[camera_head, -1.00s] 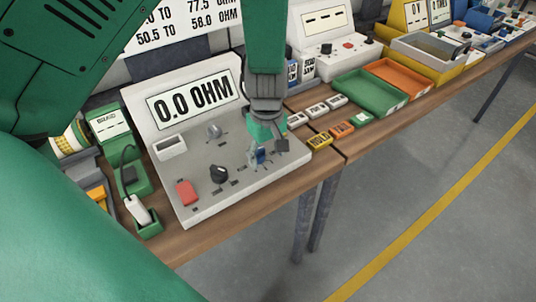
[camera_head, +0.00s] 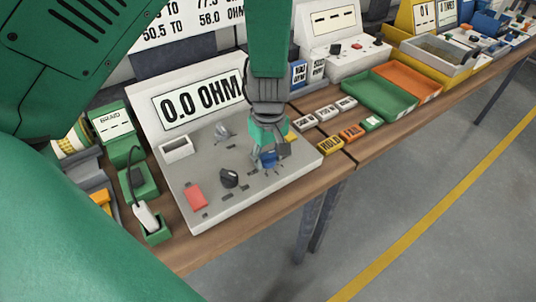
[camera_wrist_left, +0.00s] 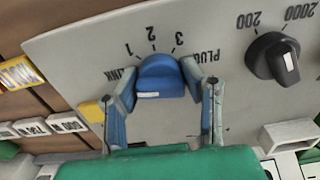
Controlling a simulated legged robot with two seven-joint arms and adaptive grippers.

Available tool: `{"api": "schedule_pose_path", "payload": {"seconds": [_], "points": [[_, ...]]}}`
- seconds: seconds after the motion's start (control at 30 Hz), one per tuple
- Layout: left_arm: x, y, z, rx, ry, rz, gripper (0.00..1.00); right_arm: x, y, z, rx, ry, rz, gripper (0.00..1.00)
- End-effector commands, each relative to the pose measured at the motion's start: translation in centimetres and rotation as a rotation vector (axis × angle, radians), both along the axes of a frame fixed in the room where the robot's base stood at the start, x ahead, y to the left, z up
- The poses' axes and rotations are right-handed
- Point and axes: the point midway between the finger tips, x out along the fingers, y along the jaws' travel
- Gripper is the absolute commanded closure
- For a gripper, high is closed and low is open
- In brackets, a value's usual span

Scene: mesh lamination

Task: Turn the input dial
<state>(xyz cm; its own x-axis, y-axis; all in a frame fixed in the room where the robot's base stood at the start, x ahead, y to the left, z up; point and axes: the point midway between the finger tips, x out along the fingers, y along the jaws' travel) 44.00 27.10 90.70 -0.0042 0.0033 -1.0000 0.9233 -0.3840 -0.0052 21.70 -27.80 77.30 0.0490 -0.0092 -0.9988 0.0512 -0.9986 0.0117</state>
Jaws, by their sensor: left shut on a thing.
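The blue dial (camera_wrist_left: 160,78) sits on the grey panel of the meter among marks 1, 2 and 3 and the words LINK and PLUG. A white mark shows on its lower side in the wrist view. In the head view the blue dial (camera_head: 269,160) is partly hidden by my left gripper (camera_head: 268,152), which reaches down from above. In the wrist view my left gripper (camera_wrist_left: 165,100) has one finger on each side of the dial and is shut on it. The meter's display (camera_head: 200,101) reads 0.0 OHM. My right gripper is not in view.
A black dial (camera_wrist_left: 273,59) marked 200 and 2000 stands beside the blue one. The panel also carries a red button (camera_head: 196,197) and a grey knob (camera_head: 224,132). Small labelled blocks (camera_head: 328,143) and green and orange trays (camera_head: 380,95) lie to the right.

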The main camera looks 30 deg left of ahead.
Motion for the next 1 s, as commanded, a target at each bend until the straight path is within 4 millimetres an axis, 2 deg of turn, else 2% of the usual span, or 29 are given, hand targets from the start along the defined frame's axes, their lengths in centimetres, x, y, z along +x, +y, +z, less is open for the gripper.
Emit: {"api": "schedule_pose_path", "payload": {"seconds": [0.47, 1.0], "points": [[0.1, 0.1, 0.0, -0.013, 0.001, -0.079, 0.93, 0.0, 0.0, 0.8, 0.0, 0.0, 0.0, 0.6], [0.4, 0.3, 0.2, -0.009, -0.007, -0.538, 0.93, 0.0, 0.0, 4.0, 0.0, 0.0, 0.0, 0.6]]}}
